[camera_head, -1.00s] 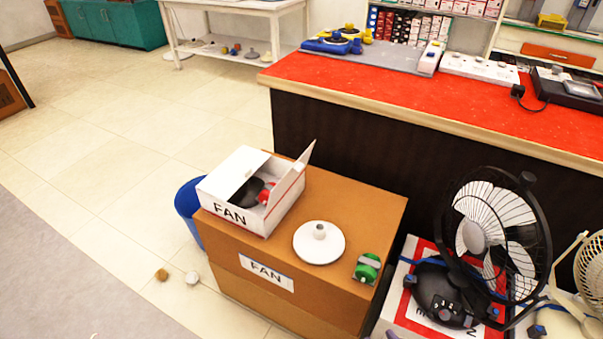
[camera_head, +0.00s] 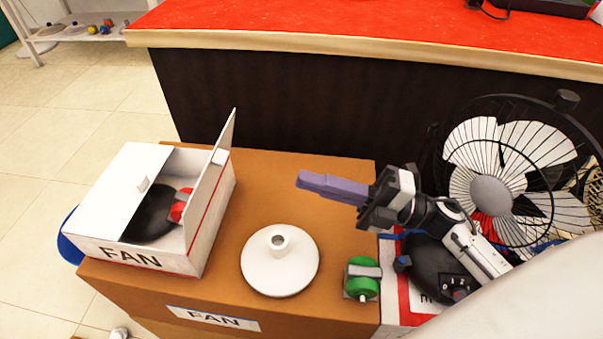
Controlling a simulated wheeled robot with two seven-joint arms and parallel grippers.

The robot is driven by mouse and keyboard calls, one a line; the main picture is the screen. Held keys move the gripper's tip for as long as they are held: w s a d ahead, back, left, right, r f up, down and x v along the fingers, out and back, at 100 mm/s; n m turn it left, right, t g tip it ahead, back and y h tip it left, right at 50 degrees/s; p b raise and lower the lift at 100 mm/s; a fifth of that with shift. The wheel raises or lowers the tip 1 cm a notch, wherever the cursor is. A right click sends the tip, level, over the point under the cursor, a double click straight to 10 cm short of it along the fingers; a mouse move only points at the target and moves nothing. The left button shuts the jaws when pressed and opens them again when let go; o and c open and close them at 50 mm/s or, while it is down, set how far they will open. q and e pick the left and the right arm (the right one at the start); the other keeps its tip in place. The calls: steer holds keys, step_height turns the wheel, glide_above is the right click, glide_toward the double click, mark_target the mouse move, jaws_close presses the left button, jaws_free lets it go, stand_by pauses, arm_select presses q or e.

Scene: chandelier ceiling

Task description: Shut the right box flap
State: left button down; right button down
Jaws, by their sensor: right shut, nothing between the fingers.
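A white box (camera_head: 184,259) marked FAN stands on the left part of a brown carton. Its left flap (camera_head: 124,187) lies folded over the left part of the opening. Its right flap (camera_head: 212,189) stands up and leans slightly outward to the right. Between the flaps a black round part and a red part (camera_head: 179,207) show inside. My right gripper (camera_head: 302,180) is shut and empty. Its purple fingers point left above the carton, to the right of the upright flap and apart from it. My left gripper is not in view.
The brown carton (camera_head: 335,205) also bears a white round base (camera_head: 281,262) and a green-wheeled caster (camera_head: 362,279). A black fan (camera_head: 491,195) stands at the right, behind my right arm. A red-topped counter (camera_head: 330,30) runs along the back.

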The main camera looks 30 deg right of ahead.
glide_toward(215, 154)
steer(key=x, duration=0.4)
steer(key=shift+w+a+r+b, duration=0.1)
steer(key=shift+w+a+b, duration=0.1)
steer(key=shift+b, duration=0.2)
